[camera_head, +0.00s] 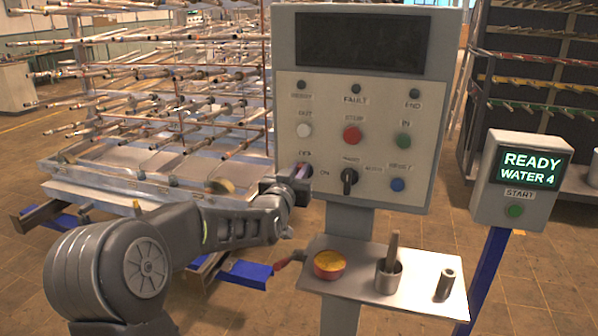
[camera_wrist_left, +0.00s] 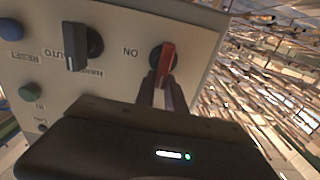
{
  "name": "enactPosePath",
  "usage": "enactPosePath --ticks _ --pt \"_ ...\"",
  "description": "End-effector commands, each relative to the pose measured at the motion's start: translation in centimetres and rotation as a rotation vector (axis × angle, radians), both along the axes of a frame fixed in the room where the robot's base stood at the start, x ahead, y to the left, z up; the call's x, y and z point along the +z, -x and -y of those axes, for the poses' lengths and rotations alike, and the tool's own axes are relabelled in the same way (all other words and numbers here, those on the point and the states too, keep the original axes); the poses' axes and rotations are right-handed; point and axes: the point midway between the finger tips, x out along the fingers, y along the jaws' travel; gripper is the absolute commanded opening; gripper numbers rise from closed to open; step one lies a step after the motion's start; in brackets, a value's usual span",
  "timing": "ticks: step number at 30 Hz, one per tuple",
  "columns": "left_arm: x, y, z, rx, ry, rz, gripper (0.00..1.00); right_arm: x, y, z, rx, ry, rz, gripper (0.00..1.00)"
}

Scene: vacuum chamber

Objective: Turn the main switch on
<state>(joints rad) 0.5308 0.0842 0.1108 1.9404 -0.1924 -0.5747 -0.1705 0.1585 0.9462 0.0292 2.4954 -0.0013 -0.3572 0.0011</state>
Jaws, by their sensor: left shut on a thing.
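The main switch is a red handle (camera_wrist_left: 167,62) on a dark round base, low on the panel's left side. The word ON is beside it, and a label that looks like OFF is above it in the head view. In the left wrist view, where the lettering is upside down, the handle stands nearly upright, slightly tilted, and does not lie toward ON. My left gripper (camera_wrist_left: 163,90) is shut on the red handle, its fingers on either side. In the head view the gripper (camera_head: 297,182) reaches the panel from the left and largely hides the switch. My right gripper is not in view.
The control panel (camera_head: 440,110) also carries a black selector knob (camera_head: 349,181), a blue button (camera_head: 397,184) and a red button (camera_head: 352,135). Below, a shelf (camera_head: 425,262) holds an orange-filled bowl (camera_head: 329,264) and a cup (camera_head: 388,279). A READY display box (camera_head: 485,200) stands right.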

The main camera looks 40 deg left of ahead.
Motion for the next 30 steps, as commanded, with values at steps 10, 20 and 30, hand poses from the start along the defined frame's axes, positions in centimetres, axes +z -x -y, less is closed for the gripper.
enactPosePath --ticks 10,20,30 --pt "-0.3 -0.1 0.3 -0.001 -0.088 -0.028 0.00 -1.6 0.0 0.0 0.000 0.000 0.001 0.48" --pt "-0.5 -0.3 0.8 -0.001 -0.316 -0.108 0.00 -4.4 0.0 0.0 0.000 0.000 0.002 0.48" --pt "-0.6 -0.5 1.5 -0.002 -0.617 -0.214 0.00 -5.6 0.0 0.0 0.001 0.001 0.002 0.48"
